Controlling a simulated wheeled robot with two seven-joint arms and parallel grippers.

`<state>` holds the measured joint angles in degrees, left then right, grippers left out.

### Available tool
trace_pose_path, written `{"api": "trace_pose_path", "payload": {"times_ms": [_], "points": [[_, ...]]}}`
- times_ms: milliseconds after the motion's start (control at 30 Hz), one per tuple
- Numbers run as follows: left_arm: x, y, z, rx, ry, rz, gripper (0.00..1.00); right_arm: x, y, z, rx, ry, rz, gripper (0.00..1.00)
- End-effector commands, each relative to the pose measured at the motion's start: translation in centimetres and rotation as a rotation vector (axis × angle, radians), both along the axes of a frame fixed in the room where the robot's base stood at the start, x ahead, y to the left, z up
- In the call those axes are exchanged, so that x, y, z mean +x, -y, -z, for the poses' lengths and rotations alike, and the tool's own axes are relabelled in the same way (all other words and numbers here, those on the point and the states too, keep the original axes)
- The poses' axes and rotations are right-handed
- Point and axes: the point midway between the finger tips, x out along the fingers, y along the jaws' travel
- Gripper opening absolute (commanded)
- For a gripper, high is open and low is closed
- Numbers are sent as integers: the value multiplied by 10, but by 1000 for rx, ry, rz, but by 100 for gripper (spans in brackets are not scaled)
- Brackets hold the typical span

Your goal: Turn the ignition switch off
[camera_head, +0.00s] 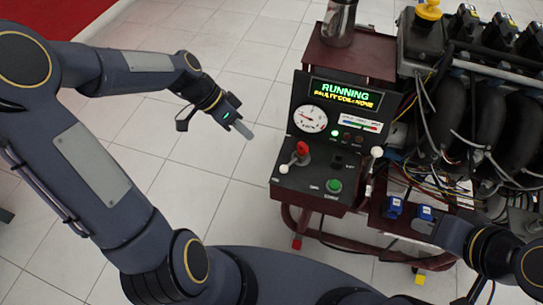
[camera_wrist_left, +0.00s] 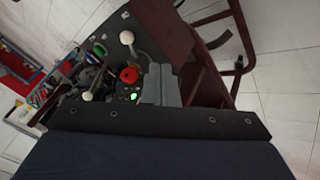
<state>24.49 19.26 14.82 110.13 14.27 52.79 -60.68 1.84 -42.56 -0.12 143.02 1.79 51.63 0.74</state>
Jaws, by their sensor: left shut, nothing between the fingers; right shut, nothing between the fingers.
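The control panel (camera_head: 312,180) has a lit display (camera_head: 345,97) reading RUNNING. A red knob (camera_head: 301,149) stands on its left part, also in the left wrist view (camera_wrist_left: 129,74). A small dark control (camera_head: 338,162) sits to its right. The labels are too small to read, so I cannot tell which control is the ignition switch. My left gripper (camera_head: 243,131) is shut and empty, left of the panel and apart from it. Its fingers (camera_wrist_left: 161,72) show in the left wrist view. My right gripper (camera_head: 424,227) is shut and empty, near the blue connectors at lower right.
A white-knobbed lever (camera_head: 284,168), a green button (camera_head: 334,185), a round gauge (camera_head: 310,119) and another white knob (camera_head: 376,152) surround the controls. The wired engine (camera_head: 490,110) fills the right side. A metal cup (camera_head: 339,20) stands behind the display. Tiled floor at left is clear.

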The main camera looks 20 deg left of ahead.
Motion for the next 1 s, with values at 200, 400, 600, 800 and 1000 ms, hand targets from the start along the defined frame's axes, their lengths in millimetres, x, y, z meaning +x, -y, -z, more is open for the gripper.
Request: {"api": "trace_pose_path", "payload": {"times_ms": [200, 400, 600, 800, 1000], "points": [[0, 29, 42, -2, -5, 5, 0, 0, 0, 10, 0, 0, 0, 0], [-4, 54, 62, 0, -1, 4, 0, 0, 0, 14, 0, 0, 0, 0], [-17, 73, 62, 0, 0, 2, 0, 0, 0, 15, 0, 0, 0, 0], [-20, 77, 62, 0, 0, 0, 0, 0, 0, 15, 0, 0, 0, 0], [-20, 77, 62, 0, 0, 0, 0, 0, 0, 15, 0, 0, 0, 0]]}}
